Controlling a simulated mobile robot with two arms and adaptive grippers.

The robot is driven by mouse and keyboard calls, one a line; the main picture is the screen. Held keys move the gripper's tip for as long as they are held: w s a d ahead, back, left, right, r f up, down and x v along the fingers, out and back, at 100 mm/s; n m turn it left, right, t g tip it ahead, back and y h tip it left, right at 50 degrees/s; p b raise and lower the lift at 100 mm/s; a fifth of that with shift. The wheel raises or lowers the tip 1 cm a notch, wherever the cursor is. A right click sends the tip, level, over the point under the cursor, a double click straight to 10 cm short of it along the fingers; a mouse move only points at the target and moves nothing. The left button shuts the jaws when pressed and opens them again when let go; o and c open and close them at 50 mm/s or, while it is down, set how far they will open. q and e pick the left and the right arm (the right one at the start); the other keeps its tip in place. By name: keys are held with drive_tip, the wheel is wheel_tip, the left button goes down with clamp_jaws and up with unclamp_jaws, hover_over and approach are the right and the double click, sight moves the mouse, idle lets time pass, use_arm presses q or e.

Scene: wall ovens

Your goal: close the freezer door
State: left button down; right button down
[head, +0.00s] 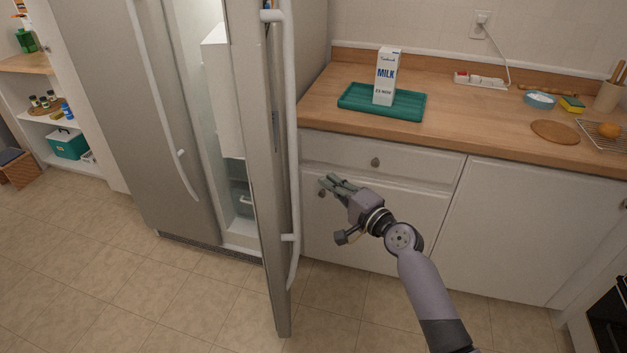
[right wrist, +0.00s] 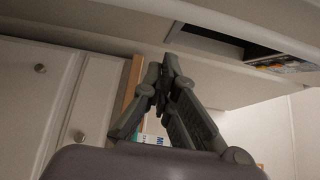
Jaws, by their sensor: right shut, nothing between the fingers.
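The freezer door (head: 262,160) stands open, swung out toward me in the head view, with a long pale vertical handle (head: 292,130) on its right side. The lit inside (head: 232,120) of the fridge shows to the left of the door. My right gripper (head: 326,182) is to the right of the door and its handle, in front of the white lower cabinets, and looks apart from the handle. Its fingers are shut and empty; they also meet at the tips in the right wrist view (right wrist: 166,72). My left gripper is out of view.
The other fridge door (head: 130,110), with its own long handle, is at the left. The wooden counter (head: 460,115) on the right holds a green tray (head: 350,100) with a milk carton (head: 386,75). The tiled floor (head: 150,300) in front is clear.

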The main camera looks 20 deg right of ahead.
drive_tip(key=shift+w+a+p, duration=0.2)
drive_tip(key=shift+w+a, duration=0.15)
drive_tip(key=shift+a, duration=0.3)
drive_tip(key=shift+w+a+p, duration=0.15)
drive_tip(key=shift+w+a, duration=0.2)
drive_tip(key=shift+a, duration=0.25)
drive_tip(key=shift+w+a+p, duration=0.2)
drive_tip(key=shift+w+a, duration=0.15)
drive_tip(key=shift+a, duration=0.3)
drive_tip(key=shift+a, duration=0.1)
